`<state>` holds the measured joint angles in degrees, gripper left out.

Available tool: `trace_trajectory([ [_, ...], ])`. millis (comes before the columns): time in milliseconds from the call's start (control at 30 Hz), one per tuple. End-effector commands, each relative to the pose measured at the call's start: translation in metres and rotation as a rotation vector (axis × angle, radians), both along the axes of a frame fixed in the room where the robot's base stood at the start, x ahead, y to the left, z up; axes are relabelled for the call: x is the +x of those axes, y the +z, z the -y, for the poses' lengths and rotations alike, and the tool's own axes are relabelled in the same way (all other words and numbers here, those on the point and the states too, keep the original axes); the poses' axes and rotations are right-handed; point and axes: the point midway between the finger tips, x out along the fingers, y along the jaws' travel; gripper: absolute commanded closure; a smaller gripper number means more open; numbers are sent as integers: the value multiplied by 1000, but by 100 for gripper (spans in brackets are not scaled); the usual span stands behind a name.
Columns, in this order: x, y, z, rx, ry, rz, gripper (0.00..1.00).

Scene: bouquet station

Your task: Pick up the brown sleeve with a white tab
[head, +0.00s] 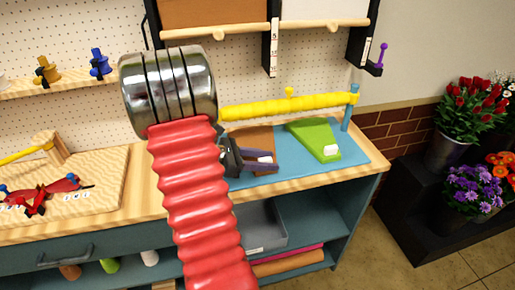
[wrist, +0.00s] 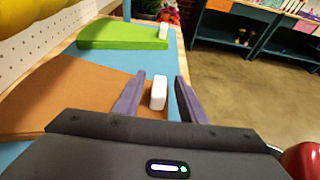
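The brown sleeve (head: 263,138) lies flat on the blue mat on the bench. It also shows in the wrist view (wrist: 70,90). Its white tab (wrist: 158,92) stands up between my gripper's two purple fingers, with a visible gap on each side. My gripper (wrist: 160,80) is open around the tab, and I cannot see it touching. In the head view my gripper (head: 268,161) is over the near part of the brown sleeve. My red and metal arm hides some of the bench to its left.
A green sleeve (head: 315,138) with its own white tab lies right of the brown one. A yellow roll (head: 290,105) spans behind, held by a blue post (head: 350,108). The blue mat (head: 345,160) is bare at right. A wooden board (head: 105,190) with red-handled tools is at left.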

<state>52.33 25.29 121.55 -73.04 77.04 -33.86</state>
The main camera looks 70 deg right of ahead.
Motion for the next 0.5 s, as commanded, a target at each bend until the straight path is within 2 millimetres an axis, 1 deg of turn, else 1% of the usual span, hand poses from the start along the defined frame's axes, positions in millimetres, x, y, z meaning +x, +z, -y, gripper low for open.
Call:
trace_trajectory([
  [300, 0, 0, 0, 0, 0, 0, 62],
  [500, 1, 0, 0, 0, 0, 0, 76],
])
